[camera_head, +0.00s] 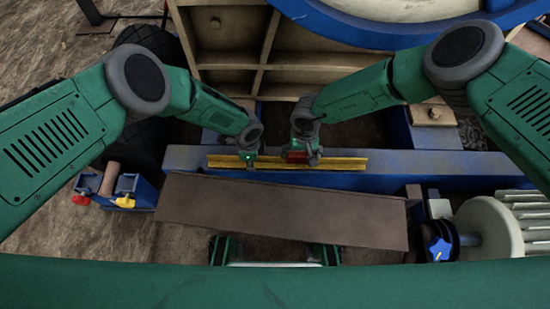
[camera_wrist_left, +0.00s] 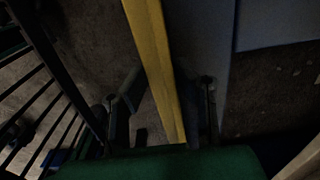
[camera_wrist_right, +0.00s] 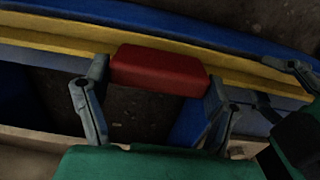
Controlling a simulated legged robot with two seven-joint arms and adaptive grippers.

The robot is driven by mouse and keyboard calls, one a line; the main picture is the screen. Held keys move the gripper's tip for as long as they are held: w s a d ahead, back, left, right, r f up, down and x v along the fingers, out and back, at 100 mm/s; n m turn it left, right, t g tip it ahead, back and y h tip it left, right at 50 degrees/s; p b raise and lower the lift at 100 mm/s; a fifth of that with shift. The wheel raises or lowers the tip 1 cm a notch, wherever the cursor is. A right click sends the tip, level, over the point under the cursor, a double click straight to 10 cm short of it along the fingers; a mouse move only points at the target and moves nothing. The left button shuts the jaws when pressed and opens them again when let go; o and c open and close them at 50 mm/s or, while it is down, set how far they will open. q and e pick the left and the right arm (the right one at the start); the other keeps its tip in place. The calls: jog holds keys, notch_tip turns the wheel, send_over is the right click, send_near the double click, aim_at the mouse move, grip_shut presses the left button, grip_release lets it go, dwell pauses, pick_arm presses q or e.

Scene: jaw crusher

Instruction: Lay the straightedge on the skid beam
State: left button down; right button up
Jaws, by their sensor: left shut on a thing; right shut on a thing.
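The straightedge is a long yellow bar (camera_head: 345,164), lying lengthwise along the blue skid beam (camera_head: 400,165) in the head view. It appears over the beam; whether it touches cannot be told. My left gripper (camera_head: 248,160) is shut on it left of its middle; the yellow bar (camera_wrist_left: 155,65) runs between the fingers in the left wrist view. My right gripper (camera_head: 302,156) is shut on a red block (camera_wrist_right: 158,70) against the bar, which looks like its handle. The bar (camera_wrist_right: 45,45) passes beyond the block in the right wrist view. The fingers hide parts of it.
A brown plate (camera_head: 285,210) lies in front of the beam. A blue box (camera_head: 133,192) with red and yellow knobs is left. A beige ribbed frame (camera_head: 225,40) stands behind the beam.

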pick_arm(q)
jog(key=shift+d+f, duration=0.1)
jog(key=shift+f, duration=0.5)
pick_arm(e)
jog(key=shift+d+f, duration=0.15)
jog(key=shift+f, duration=0.35)
pick_arm(q)
jog(key=c, duration=1.3)
grip_release()
jog(key=shift+f, duration=0.1)
pick_arm(e)
jog(key=o, duration=1.6)
jog(key=shift+f, duration=0.15)
pick_arm(q)
jog(key=shift+w+r, duration=0.1)
jog(key=shift+r, duration=0.4)
notch_tip(320, 180, up, 10)
jog(key=shift+f, duration=0.1)
jog(key=shift+r, duration=0.55)
pick_arm(e)
notch_tip(320, 180, up, 12)
jog(key=shift+f, duration=0.1)
